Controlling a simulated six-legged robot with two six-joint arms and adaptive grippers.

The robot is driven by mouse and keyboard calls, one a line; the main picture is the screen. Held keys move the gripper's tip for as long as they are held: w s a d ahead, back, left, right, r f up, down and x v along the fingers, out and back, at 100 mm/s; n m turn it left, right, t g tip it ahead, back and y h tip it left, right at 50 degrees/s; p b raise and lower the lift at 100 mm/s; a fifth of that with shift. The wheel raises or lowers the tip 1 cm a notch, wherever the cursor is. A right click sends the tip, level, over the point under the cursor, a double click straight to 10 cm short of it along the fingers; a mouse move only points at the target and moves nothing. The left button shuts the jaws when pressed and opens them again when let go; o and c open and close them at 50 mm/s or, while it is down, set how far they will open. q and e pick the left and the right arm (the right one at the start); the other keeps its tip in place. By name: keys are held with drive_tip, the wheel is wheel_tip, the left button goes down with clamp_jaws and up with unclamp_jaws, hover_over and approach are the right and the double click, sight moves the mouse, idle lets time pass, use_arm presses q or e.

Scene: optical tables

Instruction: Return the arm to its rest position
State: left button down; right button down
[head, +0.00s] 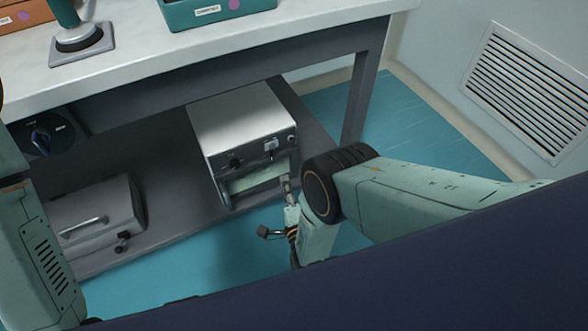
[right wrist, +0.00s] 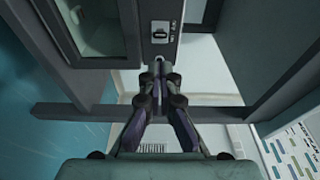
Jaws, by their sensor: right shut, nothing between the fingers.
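My right arm comes in from the right side of the head view, over the blue floor, and bends down at a dark round joint. My right gripper (head: 288,186) is small and partly hidden there, in front of the white box-shaped unit under the table. In the right wrist view, my right gripper (right wrist: 158,72) is shut, its dark fingers together with nothing between them. The fingertips appear just below a small panel with a switch; I cannot tell whether they touch it. Part of my left arm stands at the left edge of the head view; its gripper is out of sight.
The white unit (head: 243,118) sits on a low grey shelf (head: 170,228) under the light-topped table (head: 130,62). A grey case (head: 95,215) stands left of it. A green bin (head: 215,12) is on the tabletop. Blue floor (head: 425,125) is open right of the table leg (head: 360,95).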

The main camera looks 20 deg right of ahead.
drive_tip(key=shift+s+a, duration=0.6)
drive_tip(key=shift+s, duration=0.05)
drive_tip(key=shift+d, duration=0.1)
drive_tip(key=s+d+n+g+p, duration=0.4)
drive_tip(key=s+d+n+g, duration=0.5)
drive_tip(key=n, duration=0.1)
drive_tip(key=s+r+n+g+p, duration=0.1)
drive_tip(key=s+r+n+g, duration=0.1)
drive_tip(key=s, duration=0.5)
drive_tip(key=s+d+r+n+g+p, duration=0.1)
drive_tip(key=s+r+n+g, duration=0.2)
drive_tip(key=s+r, duration=0.3)
drive_tip(key=s+d+r+n+g+y, duration=0.1)
drive_tip(key=s+r+n+g, duration=0.2)
drive_tip(key=s, duration=0.7)
drive_tip(key=shift+r+g+p, duration=0.4)
drive_tip(key=shift+r+g, duration=0.1)
drive_tip(key=shift+r, duration=0.2)
